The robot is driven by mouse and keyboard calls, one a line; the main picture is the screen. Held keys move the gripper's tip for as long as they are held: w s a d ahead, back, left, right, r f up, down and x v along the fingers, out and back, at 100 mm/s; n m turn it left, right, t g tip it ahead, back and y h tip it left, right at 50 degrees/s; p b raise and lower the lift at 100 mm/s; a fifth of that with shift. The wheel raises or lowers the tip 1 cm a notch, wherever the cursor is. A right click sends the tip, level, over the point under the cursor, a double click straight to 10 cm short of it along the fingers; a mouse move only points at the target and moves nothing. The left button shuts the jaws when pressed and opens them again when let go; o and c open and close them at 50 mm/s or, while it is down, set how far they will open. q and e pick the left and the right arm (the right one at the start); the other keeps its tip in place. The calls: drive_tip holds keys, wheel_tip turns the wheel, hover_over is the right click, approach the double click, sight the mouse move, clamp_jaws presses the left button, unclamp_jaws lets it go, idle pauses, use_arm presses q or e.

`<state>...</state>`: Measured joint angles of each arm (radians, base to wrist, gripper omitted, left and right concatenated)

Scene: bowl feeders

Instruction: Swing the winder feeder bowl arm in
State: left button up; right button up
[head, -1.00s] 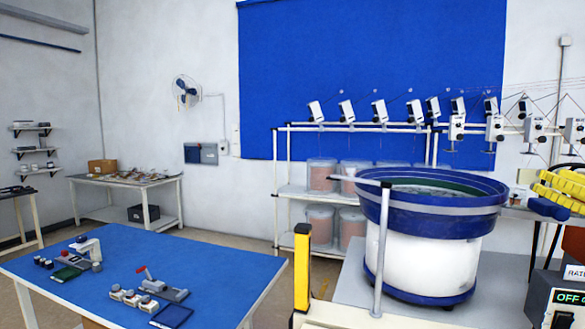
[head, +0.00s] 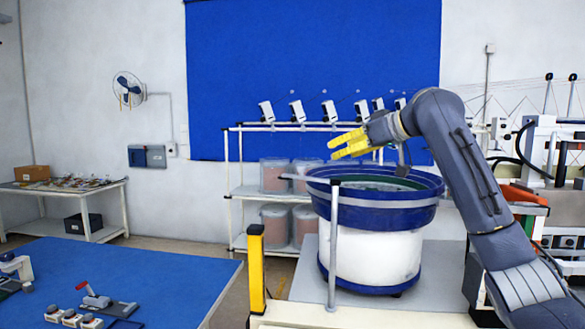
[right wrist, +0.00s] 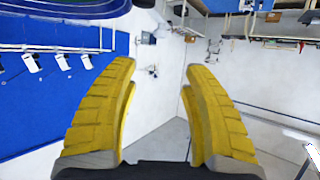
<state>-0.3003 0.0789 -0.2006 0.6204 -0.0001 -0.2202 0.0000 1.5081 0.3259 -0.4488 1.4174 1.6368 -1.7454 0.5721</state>
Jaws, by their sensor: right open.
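The feeder bowl (head: 415,214) is a wide blue bowl with a grey band on a white drum, right of centre in the head view. A thin grey bar, the bowl arm (head: 300,178), sits on top of an upright grey post (head: 333,250) in front of the bowl. The bar points left, away from the bowl. My right gripper (head: 334,148) has yellow fingers and appears above the bowl's left rim and the bar, apart from both. In the right wrist view its fingers (right wrist: 160,75) are spread with nothing between them. My left gripper is out of view.
A yellow post (head: 256,270) stands left of the bowl's bench. A blue-topped table (head: 130,265) with small tools is at the lower left. A rack (head: 238,200) with several reels stands behind the bowl. Machinery (head: 555,200) fills the right side.

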sight(303, 167)
drive_tip(key=x, duration=1.6)
drive_tip(key=shift+w+a+f, duration=0.15)
drive_tip(key=shift+w, duration=0.05)
clamp_jaws()
